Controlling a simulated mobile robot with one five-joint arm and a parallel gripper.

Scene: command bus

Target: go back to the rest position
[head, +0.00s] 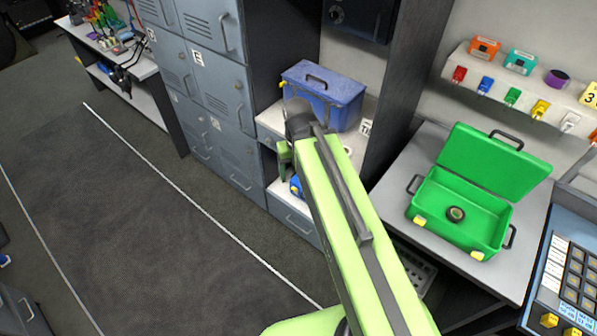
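My lime-green arm reaches from the bottom of the head view up to the shelf beside the lockers. My gripper (285,152) is at its far end, in front of the white shelf (270,122) and just below the blue box. The arm's end hides most of it, so I cannot see both fingers, whether they are apart, or whether anything is between them.
A blue box (338,98) with a dark handle stands on the shelf. Grey lockers (213,80) are to the left. An open green case (440,215) holding a dark round thing lies on the right table (395,190). A keypad console (575,275) stands far right. The left floor is clear.

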